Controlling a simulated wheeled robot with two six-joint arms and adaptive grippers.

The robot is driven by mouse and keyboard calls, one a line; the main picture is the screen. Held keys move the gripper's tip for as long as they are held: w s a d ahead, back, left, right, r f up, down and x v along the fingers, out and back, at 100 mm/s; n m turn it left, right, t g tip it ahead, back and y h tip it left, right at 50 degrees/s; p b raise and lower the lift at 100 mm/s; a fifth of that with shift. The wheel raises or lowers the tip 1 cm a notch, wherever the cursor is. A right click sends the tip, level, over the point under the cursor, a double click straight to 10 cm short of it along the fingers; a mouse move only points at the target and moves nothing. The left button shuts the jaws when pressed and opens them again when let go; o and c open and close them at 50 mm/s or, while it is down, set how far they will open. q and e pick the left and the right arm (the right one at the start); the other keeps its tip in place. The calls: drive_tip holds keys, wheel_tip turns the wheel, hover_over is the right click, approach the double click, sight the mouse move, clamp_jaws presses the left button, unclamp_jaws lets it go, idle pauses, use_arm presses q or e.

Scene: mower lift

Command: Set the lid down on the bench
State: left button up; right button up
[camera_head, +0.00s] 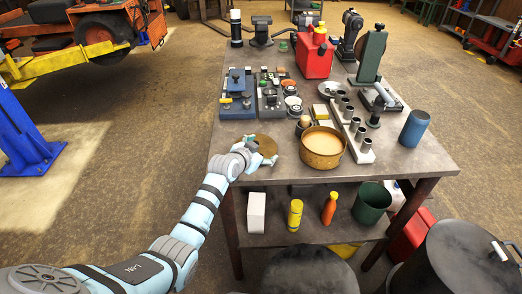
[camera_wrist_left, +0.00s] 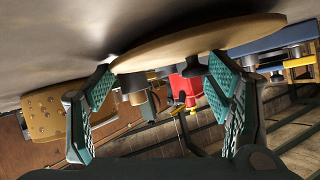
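The lid is a flat round tan-brown disc (camera_head: 267,146) at the near left part of the bench (camera_head: 400,163). It also shows as a wide disc (camera_wrist_left: 200,38) across the top of the left wrist view, close against the grey bench surface. A small gap cannot be ruled out. A dark knob (camera_wrist_left: 195,68) sits on its face. My left gripper (camera_head: 262,153) is over the lid. Its two teal-padded fingers (camera_wrist_left: 158,85) stand wide apart, with the knob between them, nearer the right finger in that view. My right gripper is in neither view.
A round tan pot (camera_head: 322,150) stands just right of the lid. A row of grey cups on a white rack (camera_head: 352,132), a blue cylinder (camera_head: 414,128), a red can (camera_head: 313,58) and blue-grey fixtures (camera_head: 237,95) occupy the bench. Bare bench lies left of the lid.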

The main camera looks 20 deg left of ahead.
use_arm(q)
drive_tip(key=o, duration=0.4)
drive_tip(key=shift+o, duration=0.2)
drive_tip(key=shift+r, duration=0.15)
drive_tip(key=p+v, duration=0.3)
drive_tip(key=v, duration=0.9)
drive_tip(key=shift+s, duration=0.1)
